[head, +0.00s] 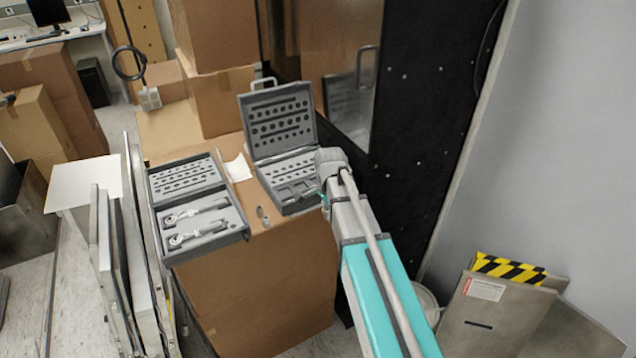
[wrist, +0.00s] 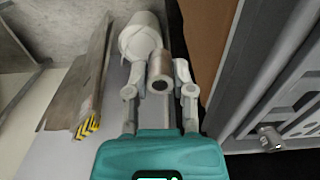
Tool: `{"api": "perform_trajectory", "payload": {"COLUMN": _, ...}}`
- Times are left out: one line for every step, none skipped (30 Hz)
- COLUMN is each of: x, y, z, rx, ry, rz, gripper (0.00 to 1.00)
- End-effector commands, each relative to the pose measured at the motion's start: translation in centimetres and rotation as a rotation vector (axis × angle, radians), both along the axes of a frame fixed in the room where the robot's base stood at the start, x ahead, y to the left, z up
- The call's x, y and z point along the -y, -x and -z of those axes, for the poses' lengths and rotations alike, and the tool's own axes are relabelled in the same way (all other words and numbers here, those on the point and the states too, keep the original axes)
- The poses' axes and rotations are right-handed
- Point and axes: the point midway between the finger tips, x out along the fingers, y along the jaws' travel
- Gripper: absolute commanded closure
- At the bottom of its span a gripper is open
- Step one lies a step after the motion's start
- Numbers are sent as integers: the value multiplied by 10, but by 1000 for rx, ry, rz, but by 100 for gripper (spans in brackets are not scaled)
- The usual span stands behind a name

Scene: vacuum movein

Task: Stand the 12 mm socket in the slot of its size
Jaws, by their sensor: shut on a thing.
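A metal socket (wrist: 160,75) is between the two fingers of my gripper (wrist: 159,90) in the wrist view, its round open end toward the camera. The gripper is shut on it; its size marking cannot be read. The open grey socket case (head: 290,205) stands on the cardboard box in the head view, with rows of holes. Its edge also fills the right of the wrist view (wrist: 262,75), beside the held socket and apart from it. In the head view my arm's end is at the case's right side and hides the fingers and the socket.
A second open case (head: 200,249) with ratchets lies to the left on the cardboard box (head: 265,290). Small metal pieces (head: 262,212) stand between the cases. A black panel (head: 420,130) rises close behind on the right. A white bucket (wrist: 140,35) is on the floor below.

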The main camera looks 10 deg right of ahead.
Motion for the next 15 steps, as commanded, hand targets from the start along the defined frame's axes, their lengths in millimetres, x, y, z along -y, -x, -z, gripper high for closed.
{"api": "perform_trajectory", "payload": {"x": -1, "y": 0, "z": -5, "rx": 0, "ry": 0, "rz": 0, "gripper": 100}}
{"api": "perform_trajectory", "payload": {"x": -1, "y": 0, "z": -7, "rx": 0, "ry": 0, "rz": 0, "gripper": 100}}
{"api": "perform_trajectory", "payload": {"x": -2, "y": 0, "z": -10, "rx": 0, "ry": 0, "rz": 0, "gripper": 100}}
{"api": "perform_trajectory", "payload": {"x": -3, "y": 0, "z": -13, "rx": 0, "ry": 0, "rz": 0, "gripper": 100}}
{"api": "perform_trajectory", "payload": {"x": -4, "y": 0, "z": -17, "rx": 0, "ry": 0, "rz": 0, "gripper": 100}}
{"api": "perform_trajectory", "payload": {"x": -5, "y": -1, "z": -22, "rx": 0, "ry": 0, "rz": 0, "gripper": 100}}
{"api": "perform_trajectory", "payload": {"x": -6, "y": -1, "z": -26, "rx": 0, "ry": 0, "rz": 0, "gripper": 100}}
{"api": "perform_trajectory", "payload": {"x": -7, "y": -1, "z": -30, "rx": 0, "ry": 0, "rz": 0, "gripper": 100}}
{"api": "perform_trajectory", "payload": {"x": -9, "y": -1, "z": -36, "rx": 0, "ry": 0, "rz": 0, "gripper": 100}}
{"api": "perform_trajectory", "payload": {"x": -10, "y": -1, "z": -41, "rx": 0, "ry": 0, "rz": 0, "gripper": 100}}
{"api": "perform_trajectory", "payload": {"x": -12, "y": -2, "z": -46, "rx": 0, "ry": 0, "rz": 0, "gripper": 100}}
{"api": "perform_trajectory", "payload": {"x": -14, "y": -2, "z": -53, "rx": 0, "ry": 0, "rz": 0, "gripper": 100}}
{"api": "perform_trajectory", "payload": {"x": -15, "y": -2, "z": -58, "rx": 0, "ry": 0, "rz": -1, "gripper": 100}}
{"api": "perform_trajectory", "payload": {"x": -16, "y": -2, "z": -63, "rx": 0, "ry": 0, "rz": -1, "gripper": 100}}
{"api": "perform_trajectory", "payload": {"x": -18, "y": -2, "z": -70, "rx": 0, "ry": 0, "rz": -1, "gripper": 100}}
